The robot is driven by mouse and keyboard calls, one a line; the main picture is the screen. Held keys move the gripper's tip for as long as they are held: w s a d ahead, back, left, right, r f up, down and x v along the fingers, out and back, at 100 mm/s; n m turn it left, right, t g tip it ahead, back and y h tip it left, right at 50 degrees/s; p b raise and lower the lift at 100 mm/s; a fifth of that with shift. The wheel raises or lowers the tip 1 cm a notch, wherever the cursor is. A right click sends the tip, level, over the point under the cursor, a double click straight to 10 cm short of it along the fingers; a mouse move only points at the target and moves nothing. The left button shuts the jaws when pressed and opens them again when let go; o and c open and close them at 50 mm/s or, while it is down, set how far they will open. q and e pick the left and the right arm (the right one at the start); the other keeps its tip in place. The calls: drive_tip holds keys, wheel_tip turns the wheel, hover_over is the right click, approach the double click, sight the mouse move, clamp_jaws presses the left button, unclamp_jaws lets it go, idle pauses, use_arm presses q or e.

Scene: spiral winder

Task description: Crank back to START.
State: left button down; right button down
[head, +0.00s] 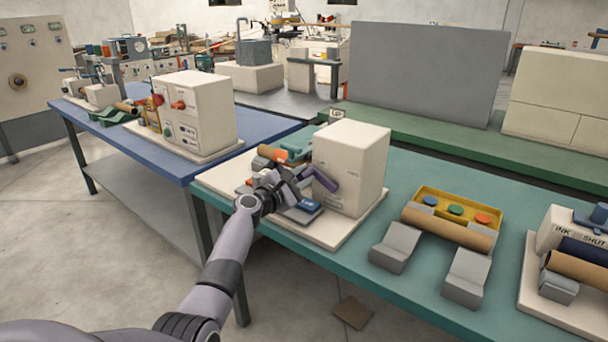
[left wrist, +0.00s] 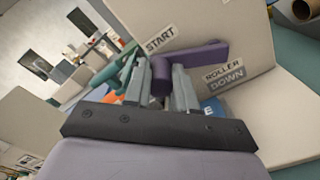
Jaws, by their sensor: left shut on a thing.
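The spiral winder is a cream box (head: 352,165) on a cream base plate at the left end of the teal table. A purple crank (head: 323,178) sticks out of its left face. My left gripper (head: 290,189) is at the crank; in the left wrist view my left gripper (left wrist: 170,92) is shut on the purple crank handle (left wrist: 162,78). The crank arm (left wrist: 205,54) runs up and right from the handle. A START label (left wrist: 160,39) is just above the crank, and a ROLLER DOWN label (left wrist: 225,76) is to its right. My right gripper is not in view.
A blue piece (head: 308,206) lies on the base plate close below my gripper. Grey V-blocks (head: 396,247), a yellow tray (head: 422,213) with coloured discs and a cardboard tube (head: 447,229) are to the right. A blue table (head: 255,128) stands at left.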

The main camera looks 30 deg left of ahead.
use_arm(q)
drive_tip(key=shift+d+f+n, duration=0.15)
drive_tip(key=shift+f+n, duration=0.15)
drive_tip(key=shift+n, duration=0.1)
idle(0.3)
drive_tip(key=c, duration=0.9)
unclamp_jaws()
drive_tip(key=shift+s+a, duration=0.2)
drive_tip(key=shift+s+a+p, duration=0.15)
drive_tip(key=shift+s+p, duration=0.6)
drive_tip(key=shift+s, duration=2.55)
